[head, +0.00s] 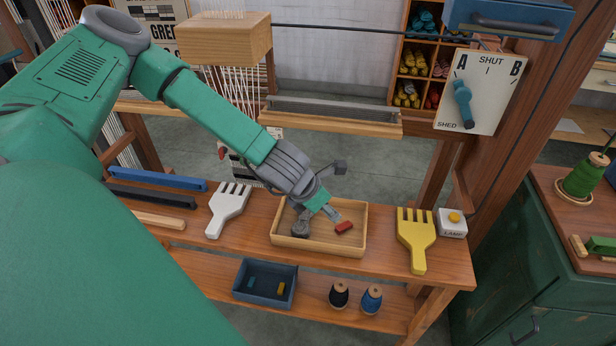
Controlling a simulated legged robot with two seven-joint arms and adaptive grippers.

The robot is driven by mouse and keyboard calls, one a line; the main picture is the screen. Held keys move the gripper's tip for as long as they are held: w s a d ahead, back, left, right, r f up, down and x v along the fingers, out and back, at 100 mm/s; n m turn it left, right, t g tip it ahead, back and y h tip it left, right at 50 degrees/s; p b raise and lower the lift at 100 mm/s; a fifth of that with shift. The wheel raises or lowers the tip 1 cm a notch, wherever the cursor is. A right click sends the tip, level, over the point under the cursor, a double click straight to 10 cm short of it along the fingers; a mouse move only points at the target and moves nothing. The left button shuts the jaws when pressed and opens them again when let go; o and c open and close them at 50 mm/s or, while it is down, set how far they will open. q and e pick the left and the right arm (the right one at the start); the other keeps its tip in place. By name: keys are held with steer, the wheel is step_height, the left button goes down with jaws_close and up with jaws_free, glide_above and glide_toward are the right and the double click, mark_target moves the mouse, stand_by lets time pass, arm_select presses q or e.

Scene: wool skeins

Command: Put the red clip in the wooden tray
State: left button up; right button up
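The wooden tray (362,240) is a shallow, light wooden box on the bench shelf in the middle of the head view. The red clip (344,227) is a small red block inside it, right of the tray's middle, and seems to lie on its floor. My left gripper (320,198) reaches in from the upper left, over the tray. Its fingers are spread wide, one low over the tray's left part and one up by its back edge. My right gripper is out of view.
A white comb (228,208) lies left of the tray; a yellow comb (415,238) and a white box with a yellow button (453,223) are right. A dark blue bin (264,297) and two spools (355,298) stand on the lower shelf. A wooden beam (330,121) crosses behind.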

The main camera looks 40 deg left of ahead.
arm_select(q)
steer(key=s+d+f+m+g, duration=0.2)
steer(key=s+d+f+m, duration=0.25)
steer(key=s+m, duration=0.35)
steer(key=s+d+f+m+g, duration=0.1)
steer(key=s+d+f+m, duration=0.2)
steer(key=s+d+m, duration=0.5)
steer(key=s+a+f+m+g+y, duration=0.1)
steer(key=s+a+m, duration=0.7)
steer(key=m, duration=1)
steer(key=shift+s+f+g, duration=0.15)
steer(key=shift+s+g, duration=0.15)
steer(key=shift+g, duration=0.3)
steer(key=shift+a, duration=0.1)
